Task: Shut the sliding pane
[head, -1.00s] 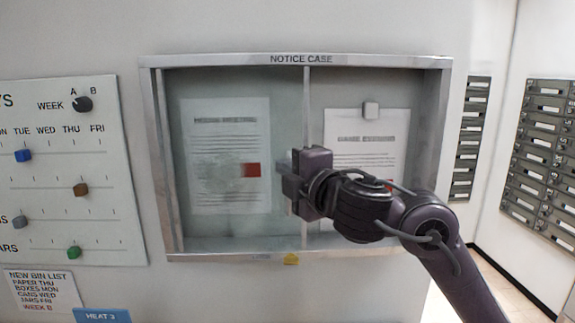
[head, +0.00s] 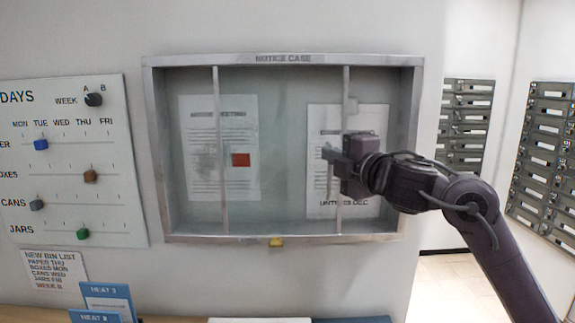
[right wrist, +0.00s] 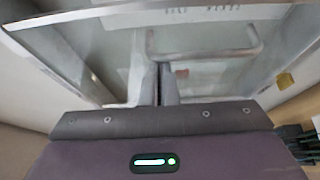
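The notice case (head: 284,59) is a metal-framed box on the wall. Its clear sliding pane (head: 280,125) stands between two upright metal edges, with open space to the left of its left edge and to the right of its right edge. My right gripper (head: 328,155) is at the pane's right edge, about mid-height. In the right wrist view its fingers (right wrist: 160,82) are close together at the left end of a bar-shaped handle (right wrist: 208,56); I cannot tell whether they grip it. My left gripper is out of view.
Notices (head: 218,130) and a red card (head: 241,160) are in the case; a yellow tab (head: 277,242) is at its lower frame. A slider board (head: 75,165) is left, blue signs (head: 108,298) are below, and mailboxes (head: 465,120) are right.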

